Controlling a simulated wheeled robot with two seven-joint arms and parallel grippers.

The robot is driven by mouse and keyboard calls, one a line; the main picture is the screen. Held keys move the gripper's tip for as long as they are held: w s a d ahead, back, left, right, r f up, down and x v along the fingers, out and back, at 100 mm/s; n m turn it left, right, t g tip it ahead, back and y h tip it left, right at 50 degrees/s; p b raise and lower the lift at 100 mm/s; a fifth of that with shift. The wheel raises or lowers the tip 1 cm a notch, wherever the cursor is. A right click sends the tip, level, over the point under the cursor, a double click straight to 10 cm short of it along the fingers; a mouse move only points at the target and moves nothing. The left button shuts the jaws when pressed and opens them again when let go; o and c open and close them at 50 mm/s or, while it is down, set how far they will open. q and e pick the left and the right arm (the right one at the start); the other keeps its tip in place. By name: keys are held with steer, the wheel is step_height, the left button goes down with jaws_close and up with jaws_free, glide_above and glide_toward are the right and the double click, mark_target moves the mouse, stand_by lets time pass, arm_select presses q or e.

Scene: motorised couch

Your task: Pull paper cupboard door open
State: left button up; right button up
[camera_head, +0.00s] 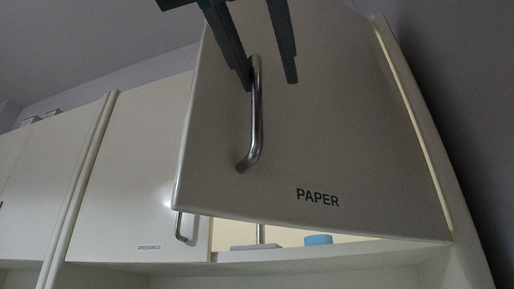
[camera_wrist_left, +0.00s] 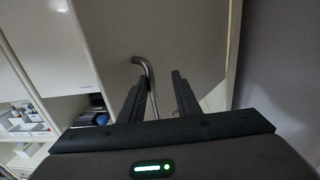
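The paper cupboard door (camera_head: 340,130) is a pale panel labelled "PAPER". It stands ajar, swung out from the cabinet, with lit interior showing below its bottom edge and a lit strip along its right side. Its curved metal handle (camera_head: 256,120) is near the door's left edge. My left gripper (camera_head: 270,84) comes in from the top with its two fingers apart, at the handle's upper end. In the left wrist view the handle (camera_wrist_left: 147,72) runs between the spread fingers, close to the left one; whether it touches is unclear. My right gripper is out of view.
A neighbouring closed door (camera_head: 130,170) with a small label and its own handle (camera_head: 181,228) is on the left. A blue item (camera_head: 318,240) sits inside the cupboard. The left wrist view shows shelves with boxes (camera_wrist_left: 25,120) at the left. A wall (camera_head: 460,110) is at the right.

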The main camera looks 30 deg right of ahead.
arm_select(q)
steer(key=shift+w+a, duration=0.1)
steer(key=shift+a, duration=0.2)
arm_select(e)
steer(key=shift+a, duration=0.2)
arm_select(q)
steer(key=shift+w, duration=0.2)
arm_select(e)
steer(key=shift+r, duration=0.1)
